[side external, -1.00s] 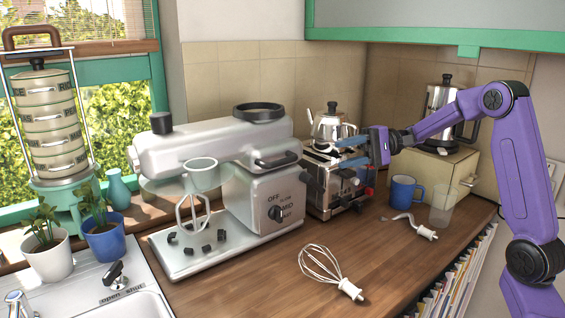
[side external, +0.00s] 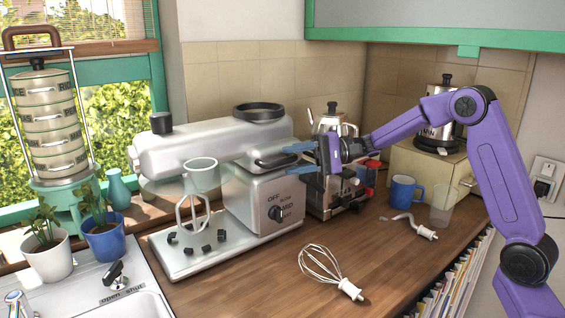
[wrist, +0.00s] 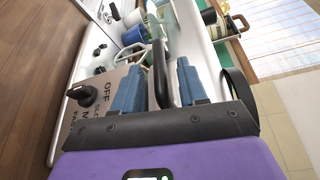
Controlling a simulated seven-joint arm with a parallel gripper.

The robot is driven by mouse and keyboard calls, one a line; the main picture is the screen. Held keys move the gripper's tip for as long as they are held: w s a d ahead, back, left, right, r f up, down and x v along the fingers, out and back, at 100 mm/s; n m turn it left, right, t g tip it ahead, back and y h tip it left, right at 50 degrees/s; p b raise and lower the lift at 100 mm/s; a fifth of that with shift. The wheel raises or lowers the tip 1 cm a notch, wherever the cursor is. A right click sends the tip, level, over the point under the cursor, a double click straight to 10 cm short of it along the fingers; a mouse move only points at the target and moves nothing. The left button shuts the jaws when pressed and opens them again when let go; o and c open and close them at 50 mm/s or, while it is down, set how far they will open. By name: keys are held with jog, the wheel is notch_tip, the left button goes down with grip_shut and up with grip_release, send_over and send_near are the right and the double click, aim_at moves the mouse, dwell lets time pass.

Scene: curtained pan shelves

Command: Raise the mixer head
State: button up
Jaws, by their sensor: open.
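The white stand mixer (side external: 260,190) stands on the counter. Its head (side external: 190,148) lies level over the base plate, with a beater (side external: 192,205) hanging below. A black handle (side external: 277,159) sticks out from the side of the head's rear end. My gripper (side external: 292,159) is open, its blue fingers at that handle, one above and one below it in the side view. In the wrist view the handle (wrist: 160,72) runs between the two blue fingers (wrist: 156,85). I cannot tell whether either finger touches it.
A toaster or coffee machine (side external: 342,190) and a kettle (side external: 330,120) stand just right of the mixer. A whisk (side external: 325,268) lies on the front counter. A blue mug (side external: 404,192), a clear cup (side external: 443,207) and a hook (side external: 420,228) are at right.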

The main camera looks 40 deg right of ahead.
aim_at(289, 160)
jog(key=shift+x, duration=1.75)
grip_shut()
